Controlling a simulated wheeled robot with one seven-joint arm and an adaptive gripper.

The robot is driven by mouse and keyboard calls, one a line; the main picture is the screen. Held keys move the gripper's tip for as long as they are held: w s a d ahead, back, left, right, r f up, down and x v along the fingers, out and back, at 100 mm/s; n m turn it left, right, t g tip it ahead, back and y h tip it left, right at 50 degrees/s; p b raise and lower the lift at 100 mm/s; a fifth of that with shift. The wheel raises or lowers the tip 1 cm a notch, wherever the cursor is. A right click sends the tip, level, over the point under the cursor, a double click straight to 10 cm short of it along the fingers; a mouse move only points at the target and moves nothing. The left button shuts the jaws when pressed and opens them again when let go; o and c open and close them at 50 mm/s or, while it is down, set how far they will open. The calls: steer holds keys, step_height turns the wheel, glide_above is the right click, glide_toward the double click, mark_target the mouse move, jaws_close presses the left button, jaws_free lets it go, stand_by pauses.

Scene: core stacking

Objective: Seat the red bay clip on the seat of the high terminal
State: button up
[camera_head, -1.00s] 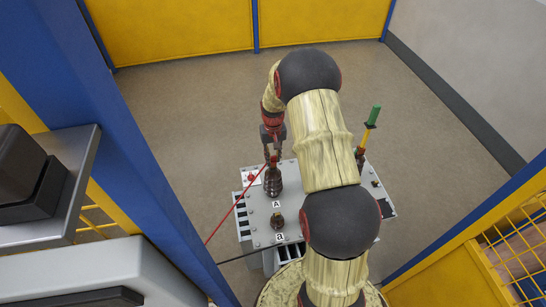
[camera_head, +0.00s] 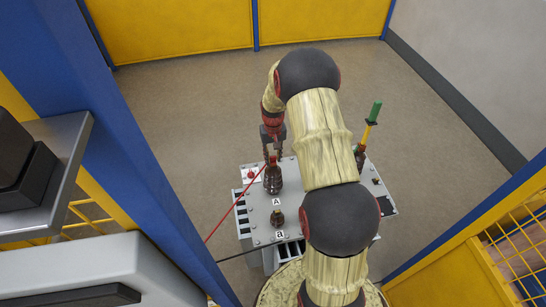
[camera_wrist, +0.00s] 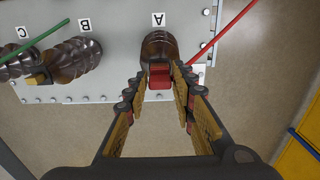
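The red bay clip (camera_wrist: 160,77) sits at the top of the dark ribbed terminal marked A (camera_wrist: 158,48). In the head view the clip (camera_head: 273,160) shows as a small red spot on top of that terminal (camera_head: 273,180). My gripper (camera_wrist: 155,82) is open, with its fingertips on either side of the clip and gaps between. In the head view my gripper (camera_head: 272,152) is just above the terminal, pointing down. How firmly the clip is seated cannot be told.
A red cable (camera_head: 235,203) runs from the clip toward the lower left. Terminal B (camera_wrist: 75,60) and terminal C (camera_wrist: 18,62) stand left in the wrist view, with a green rod (camera_wrist: 45,35) near them. A low bushing (camera_head: 277,218) is in front on the grey panel (camera_head: 255,228).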

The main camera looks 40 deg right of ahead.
steer(key=o, duration=0.3)
step_height(320, 180, up, 12)
stand_by(0.8)
steer(key=o, duration=0.4)
steer(key=shift+c, duration=0.2)
steer(key=o, duration=0.8)
